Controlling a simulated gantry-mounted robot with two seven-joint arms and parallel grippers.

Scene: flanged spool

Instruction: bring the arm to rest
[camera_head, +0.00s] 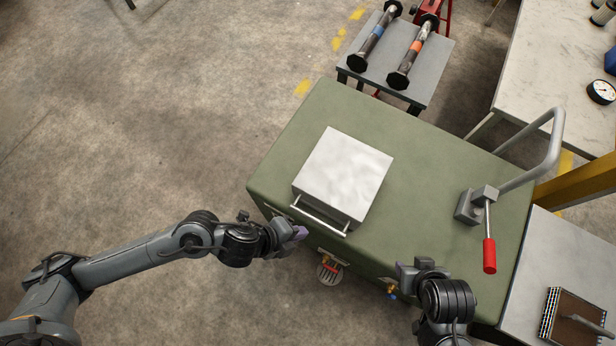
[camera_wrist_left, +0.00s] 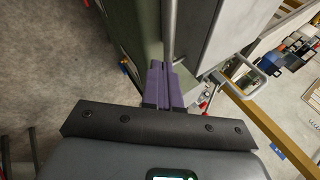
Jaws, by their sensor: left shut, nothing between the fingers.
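My left gripper (camera_head: 299,233) has purple fingers. It is in front of the green bench, just off the near left corner of a white box (camera_head: 345,172) with a silver bar handle (camera_head: 320,216). In the left wrist view the purple fingers (camera_wrist_left: 161,82) are pressed together with nothing between them. The bar handle (camera_wrist_left: 171,32) runs just beyond the fingertips there; I cannot tell whether they touch. My right gripper (camera_head: 408,270) is at the bench's front edge, and its fingers are too unclear to read.
The green bench (camera_head: 415,160) carries a red-handled lever (camera_head: 489,254) at right. Two flanged spools, blue-banded (camera_head: 376,36) and orange-banded (camera_head: 413,53), lie on a small grey table (camera_head: 428,82) behind. A round red-marked disc (camera_head: 328,271) is below the bench's front edge. Floor at left is clear.

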